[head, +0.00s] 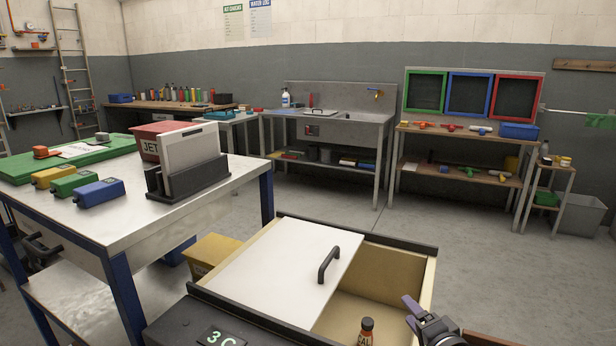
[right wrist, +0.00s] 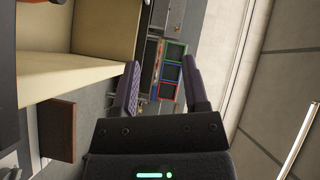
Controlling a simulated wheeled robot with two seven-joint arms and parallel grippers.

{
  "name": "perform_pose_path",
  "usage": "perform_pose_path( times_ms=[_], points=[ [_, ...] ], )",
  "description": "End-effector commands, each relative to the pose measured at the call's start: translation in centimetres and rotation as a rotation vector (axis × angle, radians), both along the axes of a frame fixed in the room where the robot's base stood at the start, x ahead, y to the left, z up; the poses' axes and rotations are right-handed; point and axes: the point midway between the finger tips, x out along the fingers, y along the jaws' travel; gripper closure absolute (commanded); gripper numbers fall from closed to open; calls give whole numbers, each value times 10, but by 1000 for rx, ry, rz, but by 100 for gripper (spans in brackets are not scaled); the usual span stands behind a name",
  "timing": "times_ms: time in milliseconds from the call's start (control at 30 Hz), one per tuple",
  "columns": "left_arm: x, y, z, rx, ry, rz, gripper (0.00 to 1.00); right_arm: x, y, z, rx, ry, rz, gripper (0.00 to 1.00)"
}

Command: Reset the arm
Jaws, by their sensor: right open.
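My right gripper (head: 412,312) is at the lower right of the head view, beside the right wall of an open wooden box (head: 390,262). Its two purple-grey fingers stand apart with nothing between them, as the right wrist view (right wrist: 161,85) also shows. A white sliding panel (head: 290,270) with a black handle (head: 328,264) covers the left part of the box. A small brown bottle (head: 367,330) with an orange label, partly cut off, stands near the box's front. I do not make out my left gripper in the head view.
A metal-topped table (head: 110,215) at left holds coloured blocks, a green board and a red JET box (head: 150,140). A sink bench (head: 335,125) and shelves line the back wall. Open floor lies beyond the box.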

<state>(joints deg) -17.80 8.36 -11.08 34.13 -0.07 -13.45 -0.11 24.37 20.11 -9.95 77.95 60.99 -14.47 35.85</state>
Motion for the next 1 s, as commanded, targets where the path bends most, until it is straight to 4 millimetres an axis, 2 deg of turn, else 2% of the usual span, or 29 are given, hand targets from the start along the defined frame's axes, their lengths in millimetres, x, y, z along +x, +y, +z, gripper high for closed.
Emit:
perform_pose_path(
  times_ms=[167, 267, 433, 567, 767, 800, 933, 967, 1000],
  points=[
    [0, 1, 0, 2, 0, -1, 100, 8, -53, 29, -102, -48, -63, 42],
    [0, 2, 0, 4, 0, -1, 100, 11, -90, 54, -174, -84, -110, 42],
    [-5, 3, 1, 5, 8, -2, 100, 9, -157, 112, -309, -158, -206, 42],
    [-10, 3, 1, 5, 17, -2, 100, 9, -168, 106, -894, -174, -227, 42],
    [-10, 3, 1, 5, 18, -2, 100, 5, -190, 115, -1921, -140, -218, 42],
    [-10, 3, 1, 5, 17, -2, 100, 3, -191, 95, -1995, -101, -175, 42],
    [-9, 2, 1, 4, 16, -1, 100, -18, -184, -6, -1911, 54, 0, 42],
    [-8, 2, 1, 3, 15, -1, 100, -26, -181, -29, -1893, 90, 39, 42],
    [-7, 2, 1, 3, 13, -1, 100, -38, -178, -60, -1869, 141, 95, 42]
  ],
)
